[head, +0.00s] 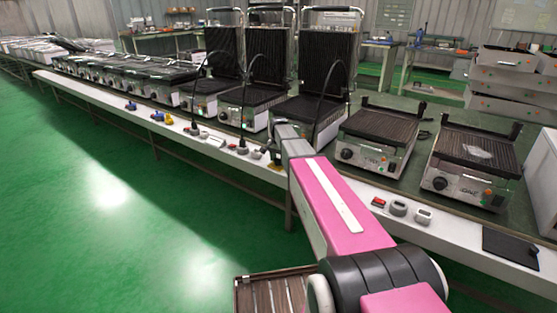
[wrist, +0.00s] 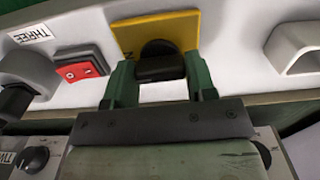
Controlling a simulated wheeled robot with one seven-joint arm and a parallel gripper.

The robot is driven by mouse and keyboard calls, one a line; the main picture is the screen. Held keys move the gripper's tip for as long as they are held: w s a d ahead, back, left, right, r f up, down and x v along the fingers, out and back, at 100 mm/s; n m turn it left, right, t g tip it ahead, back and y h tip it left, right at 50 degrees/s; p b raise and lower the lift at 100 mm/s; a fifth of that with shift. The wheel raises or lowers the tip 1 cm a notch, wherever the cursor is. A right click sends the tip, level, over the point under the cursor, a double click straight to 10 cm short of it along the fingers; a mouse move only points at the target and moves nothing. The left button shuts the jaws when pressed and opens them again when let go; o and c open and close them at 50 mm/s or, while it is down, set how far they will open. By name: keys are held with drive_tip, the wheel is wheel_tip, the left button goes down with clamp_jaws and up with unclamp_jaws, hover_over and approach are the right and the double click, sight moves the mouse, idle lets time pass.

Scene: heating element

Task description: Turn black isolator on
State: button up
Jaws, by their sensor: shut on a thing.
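The black isolator is a dark rotary knob (wrist: 158,48) on a yellow plate (wrist: 185,26), fixed to a white panel in the wrist view. Its bar-shaped grip lies level across the picture. My gripper (wrist: 157,67) has a green finger at each side of the knob and is shut on it. The fingers hide part of the plate. In the head view my gripper (head: 274,155) is at the white front ledge of the bench, and only a bit of the yellow plate shows beside it. The knob is not clear there.
In the wrist view a red rocker switch (wrist: 80,70) and a "THREE" label (wrist: 30,33) are left of the knob, and a pale hooded fitting (wrist: 296,46) is right. In the head view, grills (head: 375,140) line the bench. Green floor (head: 110,220) is open at left.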

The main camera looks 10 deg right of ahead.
sight(278, 159)
drive_tip(key=shift+m, duration=0.3)
drive_tip(key=o, duration=0.9)
drive_tip(key=shift+o, duration=0.2)
wheel_tip(278, 159, up, 11)
